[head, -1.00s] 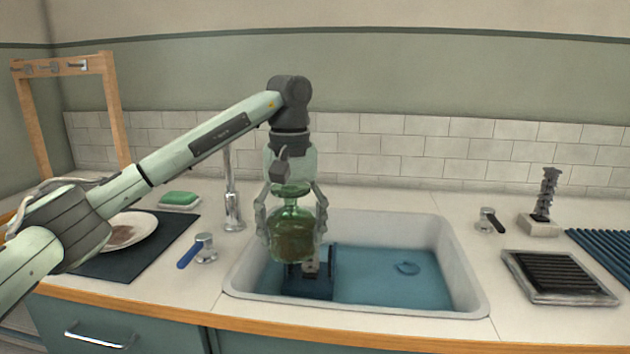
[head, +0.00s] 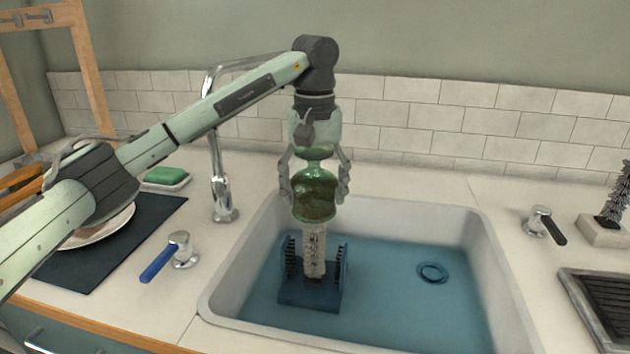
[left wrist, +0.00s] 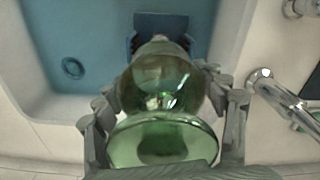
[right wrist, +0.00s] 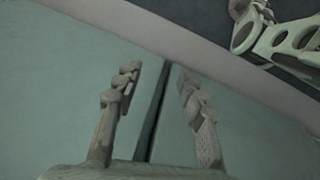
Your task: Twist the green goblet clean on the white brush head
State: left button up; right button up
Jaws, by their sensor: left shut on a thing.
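The green goblet (head: 315,204) hangs upside down, foot up, with brown grime on its bowl. My left gripper (head: 314,192) is shut on it, fingers on both sides; the goblet also shows in the left wrist view (left wrist: 160,85). The white brush head (head: 315,256) stands upright in the sink, on a blue base with dark side brushes (head: 312,294). The goblet's mouth is at the brush's top; I cannot tell how far the tip is inside. My right gripper (right wrist: 157,82) is open and empty, before a green cabinet front.
The brush base stands in blue water in the white sink (head: 490,240). The faucet (head: 219,185) and a blue-handled tap (head: 178,252) are to the left, with a green sponge (head: 166,177) behind. A dark-handled tap (head: 542,224) and a drain rack (head: 605,310) are to the right.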

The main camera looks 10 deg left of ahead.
aim_at(315, 228)
pick_arm(q)
jog(key=shift+f, duration=2.35)
jog(key=shift+w+f, duration=0.1)
jog(key=shift+f, duration=0.2)
jog(key=shift+f+b, duration=1.1)
jog(key=shift+f, duration=0.3)
pick_arm(e)
jog(key=w+a+r, duration=0.1)
jog(key=w+r, duration=0.3)
jog(key=r, duration=0.3)
jog(key=shift+w+t, duration=0.15)
jog(key=shift+t, duration=0.25)
jog(key=shift+r, duration=0.1)
